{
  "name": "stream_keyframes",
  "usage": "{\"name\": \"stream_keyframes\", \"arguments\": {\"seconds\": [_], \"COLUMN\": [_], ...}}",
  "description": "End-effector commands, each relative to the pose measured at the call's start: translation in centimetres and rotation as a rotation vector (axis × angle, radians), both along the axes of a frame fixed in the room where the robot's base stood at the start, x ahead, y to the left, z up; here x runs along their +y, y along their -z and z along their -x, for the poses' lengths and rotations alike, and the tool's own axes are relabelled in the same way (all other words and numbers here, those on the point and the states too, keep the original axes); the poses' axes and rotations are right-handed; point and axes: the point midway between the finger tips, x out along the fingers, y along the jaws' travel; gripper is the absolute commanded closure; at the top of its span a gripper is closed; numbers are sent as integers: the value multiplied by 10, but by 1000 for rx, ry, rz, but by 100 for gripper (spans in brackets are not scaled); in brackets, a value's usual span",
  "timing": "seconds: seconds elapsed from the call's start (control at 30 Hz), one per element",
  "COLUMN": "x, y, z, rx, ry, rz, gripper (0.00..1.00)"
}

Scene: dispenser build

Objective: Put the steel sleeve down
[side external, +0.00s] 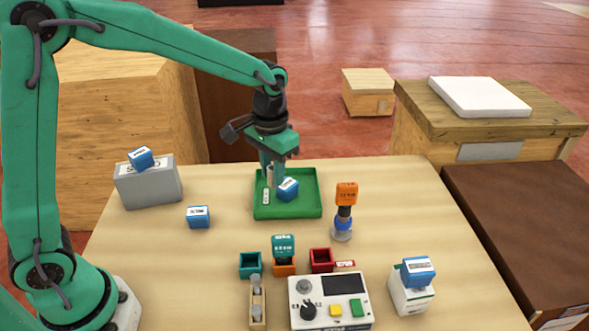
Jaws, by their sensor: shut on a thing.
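My gripper (271,182) points down over the green tray (309,208), its fingers at the tray's left middle. It is shut on a small pale grey piece, which looks like the steel sleeve (270,176). The fingers hide part of it, and I cannot tell whether it touches the tray floor. A blue block with a white label (288,189) is in the tray, just right of the fingers. A white label (266,196) shows on the tray's left side.
An orange block on a blue and grey stand (344,220) is right of the tray. A blue block (198,217) and a grey box (150,190) are left. Small bins (251,265), a control box (331,300) and a white box (411,295) are in front. The right table edge is clear.

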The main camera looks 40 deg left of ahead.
Motion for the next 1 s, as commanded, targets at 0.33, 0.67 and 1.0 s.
{"name": "stream_keyframes", "arguments": {"seconds": [0.33,0.67,1.0], "x": [72,85,72], "y": [-39,-47,-45], "z": [11,16,21], "rx": [-2,1,1], "ry": [-66,-76,-68], "rz": [0,0,0], "gripper": [100,100,100]}}
